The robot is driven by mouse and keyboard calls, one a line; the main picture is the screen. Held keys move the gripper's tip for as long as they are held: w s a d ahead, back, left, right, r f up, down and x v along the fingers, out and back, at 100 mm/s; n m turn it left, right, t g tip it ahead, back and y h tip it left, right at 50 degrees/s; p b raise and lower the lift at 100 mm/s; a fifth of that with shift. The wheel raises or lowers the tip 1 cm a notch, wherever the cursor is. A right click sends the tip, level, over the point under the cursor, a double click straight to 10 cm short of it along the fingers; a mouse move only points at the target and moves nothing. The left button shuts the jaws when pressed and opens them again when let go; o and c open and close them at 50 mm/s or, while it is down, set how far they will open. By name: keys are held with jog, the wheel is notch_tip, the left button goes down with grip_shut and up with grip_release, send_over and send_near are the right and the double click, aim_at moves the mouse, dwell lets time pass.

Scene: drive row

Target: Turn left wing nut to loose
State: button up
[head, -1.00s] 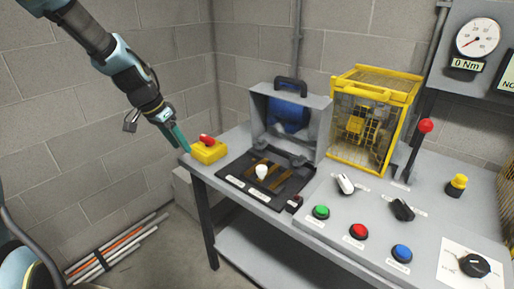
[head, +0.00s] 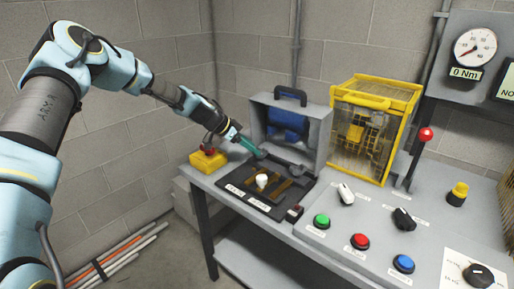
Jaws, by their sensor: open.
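The left wing nut (head: 263,154) is a small dark grey part at the left front foot of the grey housing with the blue machine. My gripper (head: 256,151) has teal fingers and reaches down from the left, its tips right at this wing nut and partly covering it. The fingers are open. I cannot tell whether they touch the nut or sit around it. The right wing nut (head: 298,168) sits at the right front foot of the housing (head: 318,130).
A black plate with a white knob (head: 262,180) lies in front. A yellow box with a red button (head: 208,158) stands left, close under my arm. A yellow cage (head: 372,128) and a red-topped lever (head: 425,134) stand right. Several buttons sit on the front panel.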

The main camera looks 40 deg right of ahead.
jog(key=shift+p+x, duration=0.4)
jog(key=shift+x, duration=1.3)
grip_shut()
